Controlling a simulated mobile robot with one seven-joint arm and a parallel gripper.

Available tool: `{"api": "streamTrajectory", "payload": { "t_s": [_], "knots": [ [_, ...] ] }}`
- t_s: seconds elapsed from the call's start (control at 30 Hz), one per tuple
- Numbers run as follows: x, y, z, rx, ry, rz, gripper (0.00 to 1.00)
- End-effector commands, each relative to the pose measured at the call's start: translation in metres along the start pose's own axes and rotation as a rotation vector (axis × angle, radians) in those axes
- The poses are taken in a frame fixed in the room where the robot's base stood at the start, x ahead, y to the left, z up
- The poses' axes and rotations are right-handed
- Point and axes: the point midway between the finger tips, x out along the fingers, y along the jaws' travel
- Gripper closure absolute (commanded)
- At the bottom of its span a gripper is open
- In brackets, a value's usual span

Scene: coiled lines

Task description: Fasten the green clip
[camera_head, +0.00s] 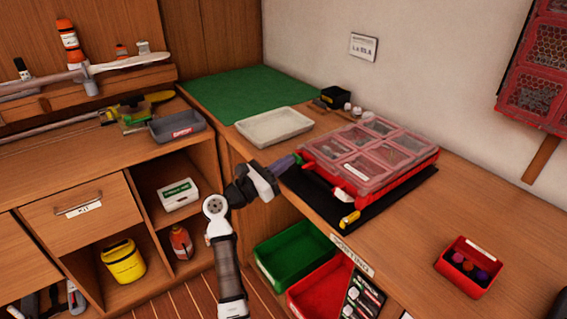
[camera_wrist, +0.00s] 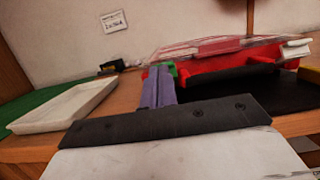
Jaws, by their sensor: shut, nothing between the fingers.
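The organizer case (camera_head: 405,165) has a red body and a clear, red-framed lid, and lies on a black mat on the right-hand bench. It also shows in the wrist view (camera_wrist: 215,66). The green clip (camera_wrist: 172,68) shows as small green patches at the case's near left corner, mostly hidden behind my fingertips. I cannot tell whether it is fastened. My gripper (camera_head: 297,159) reaches that corner from the left. Its purple fingers (camera_wrist: 158,70) are together and empty, at or very near the clip; contact is not clear.
A pale tray (camera_head: 274,126) and green mat (camera_head: 250,92) lie left of the case. A yellow-ended piece (camera_head: 350,219) is at the black mat's (camera_head: 320,205) front edge. A red bin (camera_head: 468,266) stands at right. Bench between bin and case is clear.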

Motion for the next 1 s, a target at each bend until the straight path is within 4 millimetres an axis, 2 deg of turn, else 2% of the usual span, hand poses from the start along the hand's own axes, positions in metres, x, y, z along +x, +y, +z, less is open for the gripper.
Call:
{"api": "streamTrajectory", "payload": {
  "t_s": [0.03, 0.1, 0.33, 0.6, 0.83, 1.0],
  "knots": [
    [0.002, 0.001, 0.011, 0.011, 0.068, 0.002, 1.0],
    [0.005, 0.001, 0.015, 0.012, 0.175, 0.002, 1.0],
    [0.016, 0.001, 0.021, 0.007, 0.42, 0.001, 1.0],
    [0.031, 0.0, 0.024, 0.003, 0.407, -0.001, 1.0],
    [0.045, 0.0, 0.029, 0.003, 0.548, 0.001, 1.0],
    [0.045, 0.0, 0.028, 0.001, 0.543, 0.001, 1.0]
  ]
}}
